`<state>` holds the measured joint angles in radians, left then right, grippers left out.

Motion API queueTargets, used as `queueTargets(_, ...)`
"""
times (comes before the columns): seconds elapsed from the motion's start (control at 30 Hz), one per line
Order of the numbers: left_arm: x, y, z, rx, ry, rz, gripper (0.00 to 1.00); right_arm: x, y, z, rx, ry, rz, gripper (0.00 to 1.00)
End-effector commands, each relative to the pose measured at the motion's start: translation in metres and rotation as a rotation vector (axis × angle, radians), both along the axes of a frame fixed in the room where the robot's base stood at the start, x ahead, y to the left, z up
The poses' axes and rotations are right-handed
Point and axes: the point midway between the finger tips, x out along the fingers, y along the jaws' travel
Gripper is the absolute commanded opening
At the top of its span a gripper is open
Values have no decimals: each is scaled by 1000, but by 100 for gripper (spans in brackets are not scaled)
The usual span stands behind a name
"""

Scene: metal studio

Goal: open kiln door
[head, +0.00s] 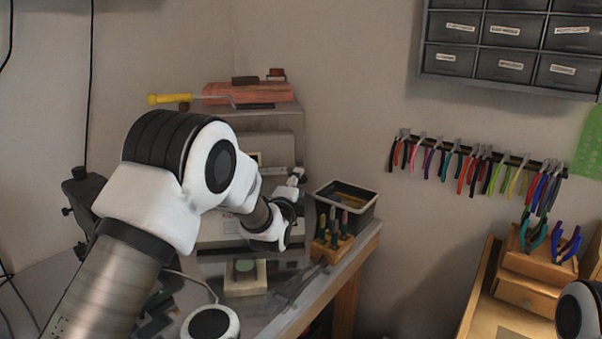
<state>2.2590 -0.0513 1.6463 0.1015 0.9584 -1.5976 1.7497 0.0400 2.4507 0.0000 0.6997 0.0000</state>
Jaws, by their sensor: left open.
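The kiln (275,122) is a grey box on the bench at the back, left of the middle in the head view. Its front (278,148) is largely covered by my left arm, so I cannot tell how its door stands or see the handle clearly. My left gripper (297,190) is in front of the kiln's right side, small and partly hidden by my wrist. It is open, with nothing visible in it. I cannot tell whether it touches the kiln. My right arm shows only at the lower right edge; its gripper is out of view.
A red brick-like block (250,92) and a yellow-handled tool (170,98) lie on top of the kiln. A black bin (347,200) and a wooden tool holder (331,246) stand right of it. Pliers (470,165) hang on the wall above a wooden bench (490,290).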

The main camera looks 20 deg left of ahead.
Motion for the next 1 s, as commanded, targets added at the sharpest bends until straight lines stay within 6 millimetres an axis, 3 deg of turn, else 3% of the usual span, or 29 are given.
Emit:
queueTargets(0.2,36,2,2,0,-1,0,55,1,0,15,0,-2,0,40)
queueTargets(0.5,41,2,0,-1,0,1,55,0,0,15,0,-1,0,40)
queueTargets(0.67,41,2,0,-1,0,1,0,0,0,15,0,-1,0,40)
queueTargets(1.0,36,2,-2,-2,2,-15,0,0,0,11,0,-1,0,40)
